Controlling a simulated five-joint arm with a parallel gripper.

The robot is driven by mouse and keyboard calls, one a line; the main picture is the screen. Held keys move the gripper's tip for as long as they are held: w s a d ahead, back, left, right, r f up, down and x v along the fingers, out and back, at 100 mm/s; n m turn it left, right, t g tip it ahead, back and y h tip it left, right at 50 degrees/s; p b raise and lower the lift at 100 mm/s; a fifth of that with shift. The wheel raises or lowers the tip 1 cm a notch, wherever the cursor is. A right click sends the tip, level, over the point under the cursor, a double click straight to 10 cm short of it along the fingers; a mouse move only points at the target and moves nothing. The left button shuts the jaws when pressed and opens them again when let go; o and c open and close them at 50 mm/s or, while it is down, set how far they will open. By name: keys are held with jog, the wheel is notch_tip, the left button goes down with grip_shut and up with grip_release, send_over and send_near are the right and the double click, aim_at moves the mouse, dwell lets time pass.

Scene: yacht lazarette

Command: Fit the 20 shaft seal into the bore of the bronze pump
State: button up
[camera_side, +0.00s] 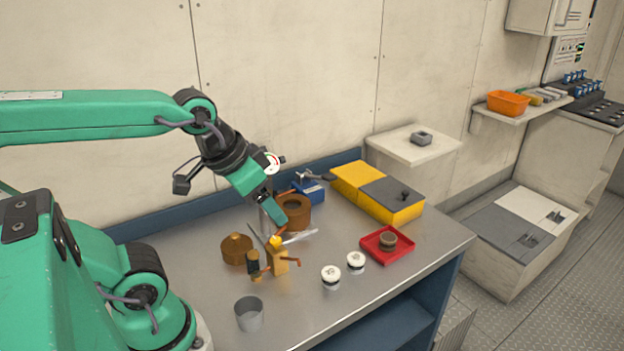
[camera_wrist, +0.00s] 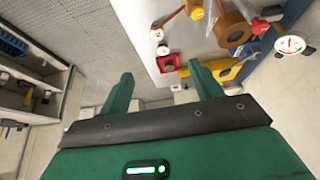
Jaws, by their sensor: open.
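A bronze-brown round body with an open bore (camera_side: 293,208), which looks like the pump, stands on the bench; it also shows in the wrist view (camera_wrist: 232,30). Two small round pieces with dark-marked white tops, the nearer (camera_side: 331,277) and the farther (camera_side: 356,262), stand on the bench. A brown ring-like piece (camera_side: 388,239) sits in a red tray (camera_side: 372,251). I cannot read any size, so which one is the 20 shaft seal is unclear. My gripper (camera_side: 274,213) is open and empty above the bench, close to the bronze body in the picture; its fingers are apart in the wrist view (camera_wrist: 160,82).
A yellow fitting (camera_side: 277,259) with dark parts and a lidded brown pot (camera_side: 237,249) stand near my gripper. A grey cup (camera_side: 249,313) is at the front. A yellow and grey case (camera_side: 378,190) and a blue object (camera_side: 309,191) stand at the back.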

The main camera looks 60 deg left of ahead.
jog(key=w+f+g, duration=0.3)
jog(key=w+f, duration=0.2)
jog(key=w, duration=0.3)
jog(key=g, duration=0.2)
send_near(331, 272)
jog(key=shift+s+f, duration=0.1)
jog(key=shift+f, duration=0.4)
jog(key=shift+f, duration=1.3)
jog(key=shift+f, duration=0.1)
jog(key=shift+w+f, duration=0.2)
jog(key=shift+f, duration=2.35)
jog(key=c, duration=1.1)
